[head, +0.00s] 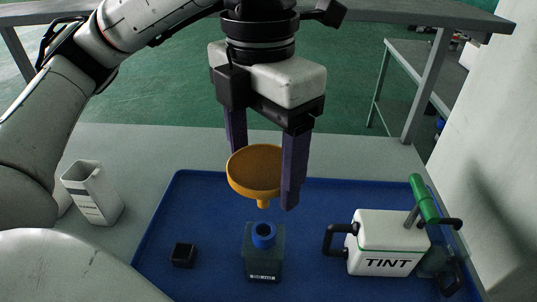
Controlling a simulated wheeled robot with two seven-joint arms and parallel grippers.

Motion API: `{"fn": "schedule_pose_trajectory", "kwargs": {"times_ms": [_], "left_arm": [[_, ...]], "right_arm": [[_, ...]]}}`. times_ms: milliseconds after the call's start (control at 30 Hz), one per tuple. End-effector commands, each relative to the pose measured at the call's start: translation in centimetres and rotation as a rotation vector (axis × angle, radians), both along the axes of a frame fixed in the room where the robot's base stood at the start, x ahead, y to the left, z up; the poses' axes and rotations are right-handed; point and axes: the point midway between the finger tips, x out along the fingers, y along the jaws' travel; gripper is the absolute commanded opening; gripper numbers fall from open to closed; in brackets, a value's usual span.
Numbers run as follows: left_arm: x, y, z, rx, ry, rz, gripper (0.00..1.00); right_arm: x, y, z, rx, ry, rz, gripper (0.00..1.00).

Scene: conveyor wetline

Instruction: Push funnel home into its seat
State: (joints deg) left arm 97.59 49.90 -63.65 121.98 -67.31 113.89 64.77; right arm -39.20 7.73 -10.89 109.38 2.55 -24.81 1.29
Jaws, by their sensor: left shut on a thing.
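The orange funnel (256,170) is held upright between the two purple fingers of my left gripper (262,170). The gripper points down and is shut on the funnel's wide rim. The funnel's short spout points down, apart from and above a dark teal bottle (263,262) with a blue ring-shaped neck (263,236). In the picture the spout is nearly in line with the neck opening. The bottle stands upright on a blue tray. My right gripper does not show.
The blue tray (330,200) also bears a white TINT can (384,244) with a dark handle and green spout at the right, and a small black open box (184,255) at the left. A white open container (92,193) stands left of the tray. A wall rises at the right.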

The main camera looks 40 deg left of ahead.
Motion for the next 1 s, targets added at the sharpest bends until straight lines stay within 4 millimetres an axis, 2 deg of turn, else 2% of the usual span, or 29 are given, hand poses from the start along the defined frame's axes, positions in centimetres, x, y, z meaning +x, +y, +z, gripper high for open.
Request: {"fn": "schedule_pose_trajectory", "kwargs": {"times_ms": [600,1000], "left_arm": [[0.0,0.0,-5.7,-0.001,0.001,-0.002,0.40],[0.0,0.0,-6.0,0.000,0.000,-0.003,0.40]], "right_arm": [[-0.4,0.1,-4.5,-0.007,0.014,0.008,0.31],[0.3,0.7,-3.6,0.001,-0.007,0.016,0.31]]}}
